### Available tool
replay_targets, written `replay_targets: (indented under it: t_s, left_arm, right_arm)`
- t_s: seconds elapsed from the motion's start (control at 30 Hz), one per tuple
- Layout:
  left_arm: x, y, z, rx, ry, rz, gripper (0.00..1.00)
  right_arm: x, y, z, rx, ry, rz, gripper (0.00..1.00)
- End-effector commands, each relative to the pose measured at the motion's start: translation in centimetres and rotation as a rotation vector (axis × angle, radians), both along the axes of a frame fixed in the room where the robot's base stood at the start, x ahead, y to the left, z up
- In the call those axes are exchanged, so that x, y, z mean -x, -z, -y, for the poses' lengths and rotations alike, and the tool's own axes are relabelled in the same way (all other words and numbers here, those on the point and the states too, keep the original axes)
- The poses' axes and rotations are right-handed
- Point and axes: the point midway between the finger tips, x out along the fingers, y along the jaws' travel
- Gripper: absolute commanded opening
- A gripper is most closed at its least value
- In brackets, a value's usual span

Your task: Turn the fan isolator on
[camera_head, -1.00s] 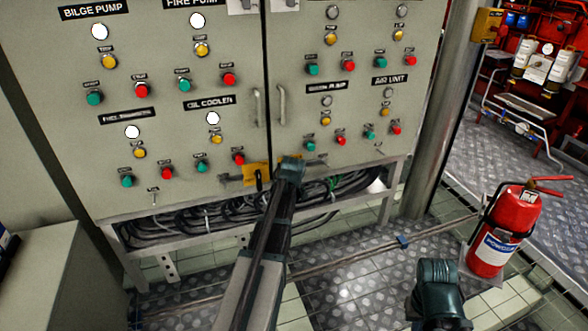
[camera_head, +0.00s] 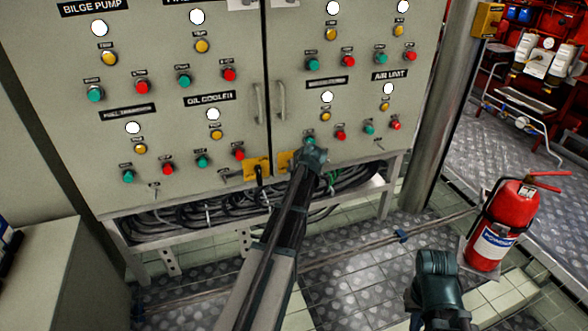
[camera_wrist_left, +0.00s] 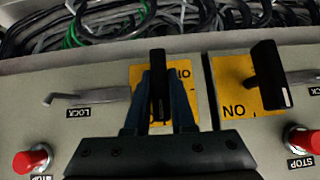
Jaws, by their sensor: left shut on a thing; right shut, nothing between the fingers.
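Two rotary isolators with yellow plates sit low on the grey cabinet. In the left wrist view, which is upside down to the cabinet, one black handle (camera_wrist_left: 158,75) stands between my left gripper's fingers (camera_wrist_left: 160,100). Its yellow plate (camera_wrist_left: 137,77) shows part of "OFF". The gripper is shut on this handle, which points up in that view. The other black handle (camera_wrist_left: 270,75) is beside it, over a plate marked "ON". In the head view my left wrist (camera_head: 310,158) partly covers the right plate (camera_head: 284,160). My right gripper (camera_head: 438,280) is low, away from the cabinet; its fingers hardly show.
The cabinet doors (camera_head: 190,130) carry green and red buttons and lit white lamps (camera_head: 327,97). Black cables (camera_head: 200,215) hang under the cabinet. A red extinguisher (camera_head: 500,225) stands at right, beyond my right gripper. A grey pillar (camera_head: 435,130) stands right of the cabinet.

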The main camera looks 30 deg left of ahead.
Motion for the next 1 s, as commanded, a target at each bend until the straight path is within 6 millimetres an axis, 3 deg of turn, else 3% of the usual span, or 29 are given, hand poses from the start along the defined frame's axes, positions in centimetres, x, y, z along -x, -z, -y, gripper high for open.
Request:
replay_targets:
  t_s: [0.23, 0.27, 0.4, 0.77, 1.0]
  left_arm:
    - [0.1, 0.1, 0.0, 0.0, 0.0, -0.005, 0.0]
    - [0.1, 0.1, 0.0, 0.0, 0.0, -0.005, 0.26]
    - [0.0, 0.0, 0.0, -0.001, 0.0, -0.003, 0.51]
    - [0.2, -0.4, 0.2, -0.001, 0.0, -0.001, 0.53]
    - [2.1, -3.6, 2.3, -0.002, 0.003, -0.002, 0.53]
  right_arm:
    - [0.0, 0.0, 0.0, 0.0, 0.0, 0.0, 0.0]
    - [0.0, 0.0, 0.0, 0.0, 0.0, 0.0, 0.0]
    - [0.0, 0.0, 0.0, 0.0, 0.0, 0.0, 0.0]
    - [0.0, -0.4, 0.0, 0.0, 0.0, 0.0, 0.0]
    - [0.0, -3.6, 0.1, 0.004, 0.005, 0.0, 0.0]
